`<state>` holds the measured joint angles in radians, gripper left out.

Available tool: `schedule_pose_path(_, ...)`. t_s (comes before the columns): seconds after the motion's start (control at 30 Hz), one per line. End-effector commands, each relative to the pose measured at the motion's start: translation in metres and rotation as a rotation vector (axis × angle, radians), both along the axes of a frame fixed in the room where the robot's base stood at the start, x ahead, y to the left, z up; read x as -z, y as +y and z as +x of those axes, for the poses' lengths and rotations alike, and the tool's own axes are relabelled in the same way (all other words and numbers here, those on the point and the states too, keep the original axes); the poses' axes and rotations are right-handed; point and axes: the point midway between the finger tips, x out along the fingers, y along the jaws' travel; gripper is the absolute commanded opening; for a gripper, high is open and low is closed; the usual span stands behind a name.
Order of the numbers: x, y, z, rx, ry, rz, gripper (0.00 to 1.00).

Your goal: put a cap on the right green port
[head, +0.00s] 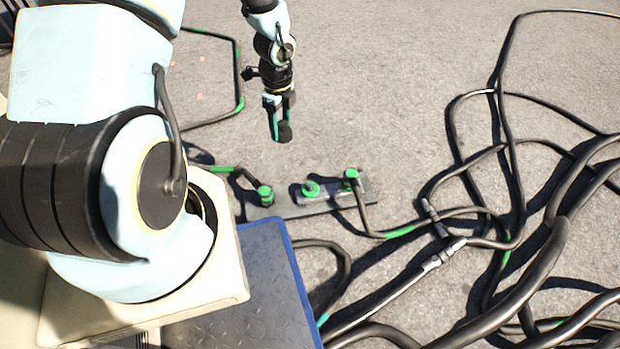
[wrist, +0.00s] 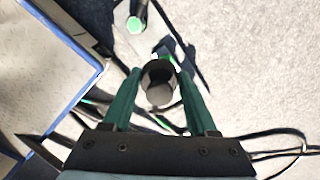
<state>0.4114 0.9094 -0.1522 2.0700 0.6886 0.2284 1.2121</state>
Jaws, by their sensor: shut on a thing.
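My gripper (head: 279,104) hangs above the ground, its green fingers shut on a dark cap (head: 284,132). In the wrist view the cap (wrist: 160,90) sits between the fingertips of my gripper (wrist: 160,78), its grey round end facing the camera. Below and apart from it, a grey plate (head: 330,206) lies on the ground with green ports. The left green fitting (head: 265,193) and the right green fitting (head: 351,174) each have a black cable beside them. A middle green port (head: 311,188) stands between them. One green fitting (wrist: 135,24) shows in the wrist view; the cap and fingers hide part of the plate.
Black cables (head: 520,220) with grey connectors (head: 445,253) lie tangled across the right. A blue-edged metal platform (head: 255,285) is at the lower middle. Another green-marked cable (head: 239,75) lies behind. Open pavement (head: 390,90) lies right of my gripper.

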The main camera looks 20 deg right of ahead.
Motion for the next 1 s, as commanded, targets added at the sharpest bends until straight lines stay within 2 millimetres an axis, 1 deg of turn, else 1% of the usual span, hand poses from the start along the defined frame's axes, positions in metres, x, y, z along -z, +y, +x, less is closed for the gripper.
schedule_pose_path(0.03, 0.036, -0.011, -0.006, 0.099, 0.004, -0.002, 0.00)
schedule_pose_path(0.1, 0.061, -0.024, -0.012, 0.235, 0.006, -0.006, 0.00)
schedule_pose_path(0.2, 0.091, -0.041, -0.021, 0.413, 0.008, -0.012, 0.00)
schedule_pose_path(0.3, 0.114, -0.053, -0.030, 0.556, 0.010, -0.017, 0.00)
schedule_pose_path(0.4, 0.128, -0.062, -0.035, 0.657, 0.011, -0.021, 0.00)
schedule_pose_path(0.53, 0.136, -0.068, -0.039, 0.726, 0.010, -0.023, 0.00)
schedule_pose_path(0.77, 0.143, -0.069, -0.040, 0.741, 0.011, -0.024, 0.00)
schedule_pose_path(1.0, 0.164, -0.069, -0.040, 0.739, 0.011, -0.024, 0.00)
